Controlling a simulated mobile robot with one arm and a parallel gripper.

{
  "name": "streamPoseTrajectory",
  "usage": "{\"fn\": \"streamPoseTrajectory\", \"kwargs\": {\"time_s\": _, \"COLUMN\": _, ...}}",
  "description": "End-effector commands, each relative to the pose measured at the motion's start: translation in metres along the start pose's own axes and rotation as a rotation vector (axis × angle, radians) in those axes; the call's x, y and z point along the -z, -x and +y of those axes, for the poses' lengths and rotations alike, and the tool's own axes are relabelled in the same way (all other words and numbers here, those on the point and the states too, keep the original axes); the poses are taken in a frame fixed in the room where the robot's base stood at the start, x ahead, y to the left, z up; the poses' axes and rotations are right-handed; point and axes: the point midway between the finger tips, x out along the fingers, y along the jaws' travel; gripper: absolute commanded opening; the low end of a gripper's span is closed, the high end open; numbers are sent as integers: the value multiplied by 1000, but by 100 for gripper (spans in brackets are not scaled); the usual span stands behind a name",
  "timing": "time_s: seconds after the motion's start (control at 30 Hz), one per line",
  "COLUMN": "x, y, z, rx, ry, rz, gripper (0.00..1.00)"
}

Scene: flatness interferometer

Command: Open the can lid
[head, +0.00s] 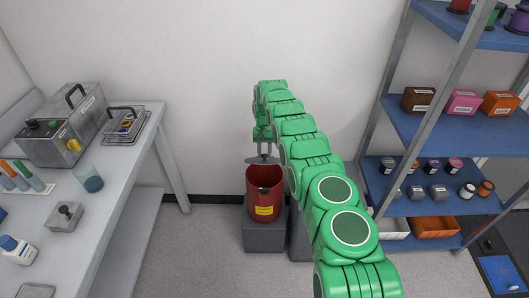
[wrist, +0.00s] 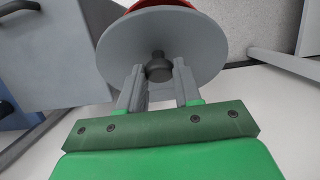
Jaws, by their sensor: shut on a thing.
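The red can (head: 265,208) with a yellow label stands on a grey block in the head view. Its top is open and its dark inside shows. The grey round lid (head: 263,160) is above the can's back rim, apart from most of the opening. In the wrist view the lid (wrist: 198,40) is seen from its knob side, with the dark knob (wrist: 158,68) between the fingers. My gripper (wrist: 158,80) is shut on this knob; it also shows in the head view (head: 263,147). A bit of the red can shows behind the lid in the wrist view.
The can stands on a grey block (head: 264,236). At left is a grey workbench (head: 125,170) with instruments, a beaker and bottles. At right is a blue shelf rack (head: 450,130) with boxes and small jars. Floor between bench and block is clear.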

Motion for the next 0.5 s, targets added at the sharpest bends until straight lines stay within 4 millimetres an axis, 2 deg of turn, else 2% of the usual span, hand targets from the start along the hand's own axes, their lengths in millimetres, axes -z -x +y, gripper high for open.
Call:
{"fn": "streamPoseTrajectory", "kwargs": {"time_s": 0.03, "x": -3, "y": 1, "z": -7, "rx": 3, "ry": 8, "rz": -5, "gripper": 0}}
{"fn": "streamPoseTrajectory", "kwargs": {"time_s": 0.17, "x": -3, "y": 1, "z": -6, "rx": 3, "ry": 8, "rz": -5, "gripper": 0}}
{"fn": "streamPoseTrajectory", "kwargs": {"time_s": 0.2, "x": -3, "y": 1, "z": -6, "rx": 3, "ry": 8, "rz": -5, "gripper": 38}}
{"fn": "streamPoseTrajectory", "kwargs": {"time_s": 0.33, "x": -2, "y": 1, "z": -4, "rx": 2, "ry": 5, "rz": -3, "gripper": 58}}
{"fn": "streamPoseTrajectory", "kwargs": {"time_s": 0.5, "x": -1, "y": 1, "z": -2, "rx": 1, "ry": 3, "rz": -2, "gripper": 59}}
